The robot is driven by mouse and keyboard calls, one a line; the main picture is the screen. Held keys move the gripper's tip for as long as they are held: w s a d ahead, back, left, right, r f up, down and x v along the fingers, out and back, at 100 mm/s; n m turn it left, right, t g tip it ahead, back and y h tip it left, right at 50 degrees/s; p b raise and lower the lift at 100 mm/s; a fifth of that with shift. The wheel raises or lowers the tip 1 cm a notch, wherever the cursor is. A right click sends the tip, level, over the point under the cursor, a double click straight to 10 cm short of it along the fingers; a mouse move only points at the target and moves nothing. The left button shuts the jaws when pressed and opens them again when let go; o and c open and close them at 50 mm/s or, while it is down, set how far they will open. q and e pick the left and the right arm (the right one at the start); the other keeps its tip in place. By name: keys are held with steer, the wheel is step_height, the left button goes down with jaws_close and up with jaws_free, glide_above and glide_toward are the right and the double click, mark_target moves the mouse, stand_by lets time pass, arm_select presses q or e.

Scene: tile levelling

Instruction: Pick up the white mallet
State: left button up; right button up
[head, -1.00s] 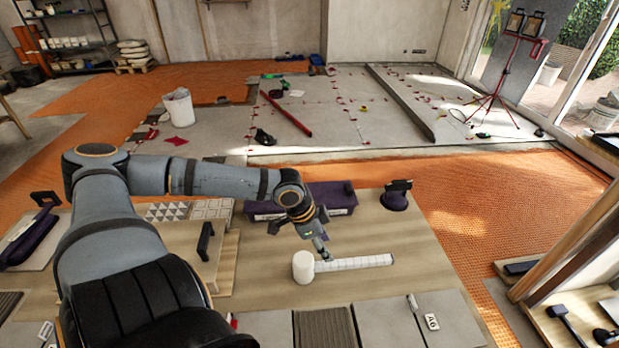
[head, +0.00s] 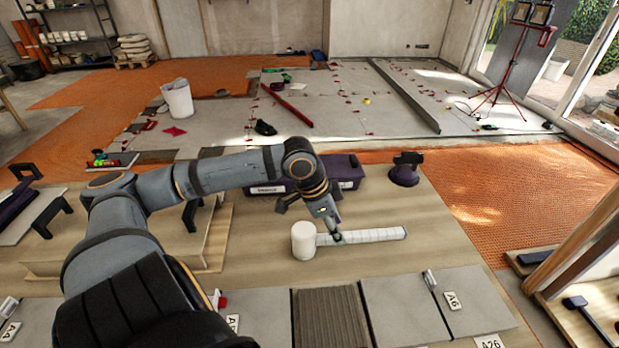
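The white mallet lies on the wooden worktable (head: 440,215), its round white head (head: 304,241) at the left and its pale, banded handle (head: 385,234) pointing right. My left gripper (head: 337,237) comes down from above with its fingertips at the handle, just right of the head. The fingers are small and dark here, and I cannot tell whether they are closed around the handle. The mallet appears to rest on the table. My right gripper is not in view.
A purple toolbox (head: 345,170) stands behind my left wrist, with a dark suction cup tool (head: 406,170) to its right. Grey tiles (head: 405,305) and a ribbed tile (head: 330,318) lie along the near side. Bare table lies right of the mallet.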

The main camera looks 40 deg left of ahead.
mark_target(350, 237)
arm_select(q)
steer(key=shift+b+x, duration=0.65)
steer(key=shift+x, duration=1.45)
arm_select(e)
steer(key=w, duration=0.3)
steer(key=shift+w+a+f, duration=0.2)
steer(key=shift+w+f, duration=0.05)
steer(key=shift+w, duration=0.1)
arm_select(q)
jaws_close()
